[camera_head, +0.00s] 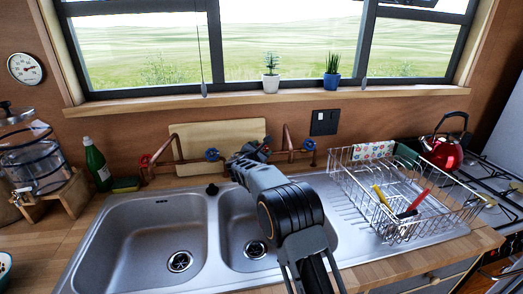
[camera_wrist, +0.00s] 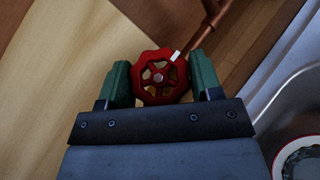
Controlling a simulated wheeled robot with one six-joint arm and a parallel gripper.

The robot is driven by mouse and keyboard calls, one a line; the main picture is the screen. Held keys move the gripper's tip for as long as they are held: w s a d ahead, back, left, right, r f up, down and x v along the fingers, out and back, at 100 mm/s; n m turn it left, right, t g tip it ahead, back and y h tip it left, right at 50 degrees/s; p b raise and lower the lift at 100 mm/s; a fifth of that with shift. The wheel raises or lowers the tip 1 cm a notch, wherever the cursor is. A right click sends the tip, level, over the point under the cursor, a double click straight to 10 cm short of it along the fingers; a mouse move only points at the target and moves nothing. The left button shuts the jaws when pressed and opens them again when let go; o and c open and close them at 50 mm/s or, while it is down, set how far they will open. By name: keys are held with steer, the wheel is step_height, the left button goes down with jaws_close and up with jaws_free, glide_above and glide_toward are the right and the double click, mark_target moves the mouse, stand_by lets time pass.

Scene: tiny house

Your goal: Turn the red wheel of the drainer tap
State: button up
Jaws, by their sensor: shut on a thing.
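The red wheel (camera_wrist: 160,77) is a spoked handwheel in the wrist view, with a white mark at its upper right rim. My gripper (camera_wrist: 160,82) has its green fingers on either side of the wheel and is shut on it. In the head view my gripper (camera_head: 258,152) reaches the copper pipes behind the right sink bowl and largely hides this wheel. The blue wheel (camera_head: 309,145) of the drainer tap shows to the right of my gripper.
Another tap at left has a red wheel (camera_head: 145,161) and a blue wheel (camera_head: 211,154). A wooden board (camera_head: 190,140) leans behind it. A wire dish rack (camera_head: 345,180) with utensils stands right. A green bottle (camera_head: 97,166) stands left. The sink bowls (camera_head: 150,225) are empty.

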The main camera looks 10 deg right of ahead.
steer(key=o, duration=0.9)
steer(key=shift+s, duration=0.1)
steer(key=b+v, duration=0.2)
steer(key=v, duration=1.1)
steer(key=shift+s+a+r, duration=0.1)
steer(key=shift+s+a, duration=0.15)
steer(key=shift+s, duration=0.05)
